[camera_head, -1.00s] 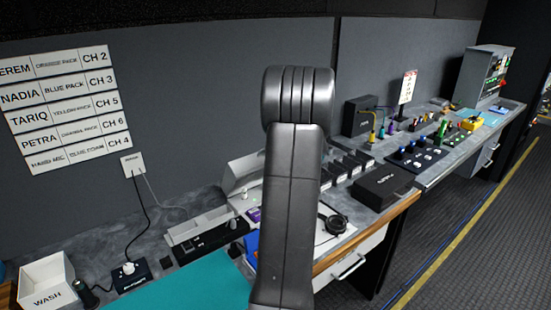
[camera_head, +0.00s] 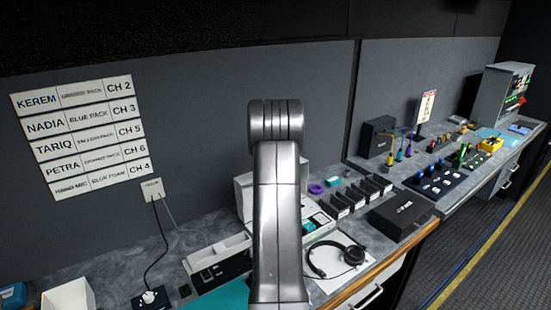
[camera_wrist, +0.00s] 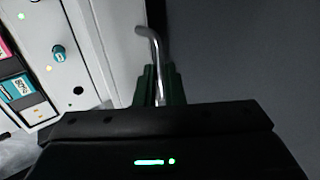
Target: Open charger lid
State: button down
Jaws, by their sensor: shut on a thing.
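The charger is a white box on the counter, partly hidden behind my arm in the head view. Its white lid (camera_head: 243,196) stands about upright at the back. The charger base (camera_head: 313,227) shows to the right of my arm. In the wrist view, the charger's white face (camera_wrist: 38,38) has pink- and teal-labelled batteries in slots, a teal knob and small lights. A bent metal handle (camera_wrist: 155,42) runs between the green fingers of my gripper (camera_wrist: 159,76), which is shut on it. The handle's joint to the lid is hidden. My gripper is hidden in the head view.
Headphones (camera_head: 336,259) lie on a white sheet in front of the charger. A black case (camera_head: 403,213) and several small dark packs stand to the right. The grey wall is close behind.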

jog(key=shift+w+a+r, duration=0.2)
jog(key=shift+w+a, duration=0.05)
jog(key=shift+w, duration=0.15)
jog(key=c, duration=1.5)
grip_release()
jog(key=shift+c, duration=0.2)
jog(key=shift+f, duration=0.1)
jog(key=b+v, duration=0.3)
jog(key=v, duration=1.1)
jog(key=shift+a, duration=0.2)
